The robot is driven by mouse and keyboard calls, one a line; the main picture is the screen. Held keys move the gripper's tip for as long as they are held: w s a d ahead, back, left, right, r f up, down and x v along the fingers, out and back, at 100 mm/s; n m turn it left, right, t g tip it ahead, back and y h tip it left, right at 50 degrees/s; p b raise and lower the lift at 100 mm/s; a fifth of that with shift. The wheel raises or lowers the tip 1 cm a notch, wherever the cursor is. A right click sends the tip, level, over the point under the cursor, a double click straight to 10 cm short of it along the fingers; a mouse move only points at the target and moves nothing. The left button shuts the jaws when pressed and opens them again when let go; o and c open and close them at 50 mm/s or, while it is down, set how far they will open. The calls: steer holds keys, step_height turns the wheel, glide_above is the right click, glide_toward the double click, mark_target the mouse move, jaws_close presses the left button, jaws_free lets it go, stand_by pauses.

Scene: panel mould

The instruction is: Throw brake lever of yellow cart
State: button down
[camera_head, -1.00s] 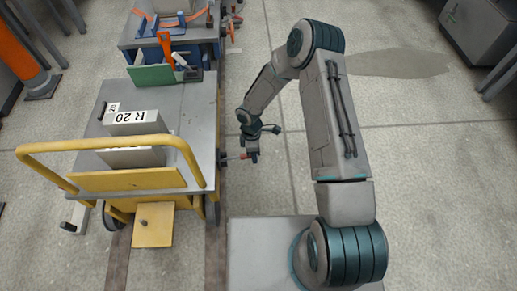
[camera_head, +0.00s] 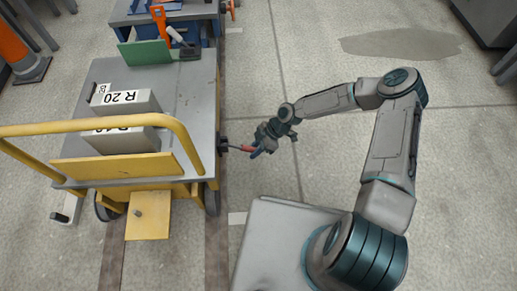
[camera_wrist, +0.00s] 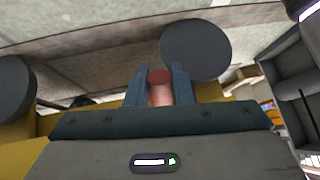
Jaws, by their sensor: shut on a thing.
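The yellow cart (camera_head: 140,192) stands at the left, with a grey deck and a yellow push handle (camera_head: 100,127). Its brake lever (camera_head: 240,148), with a red grip, sticks out from the right side of the cart. My gripper (camera_head: 256,153) is at the outer end of this lever. In the wrist view my gripper (camera_wrist: 166,82) is shut on the lever's red grip (camera_wrist: 160,92), with a blue finger on each side. The lever's pivot at the cart side is small and dark in the head view.
Blocks marked R 20 (camera_head: 125,102) lie on the cart deck. A blue cart (camera_head: 185,28) with an orange tool stands behind. Dark wheels (camera_wrist: 196,50) flank the gripper in the wrist view.

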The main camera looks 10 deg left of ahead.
steer(key=shift+f, duration=0.15)
stand_by(0.3)
steer(key=c, duration=1.3)
jaws_free()
steer(key=shift+a, duration=0.1)
steer(key=p+v, duration=0.4)
steer(key=v, duration=0.9)
steer(key=shift+w+d, duration=0.1)
steer(key=shift+d, duration=0.25)
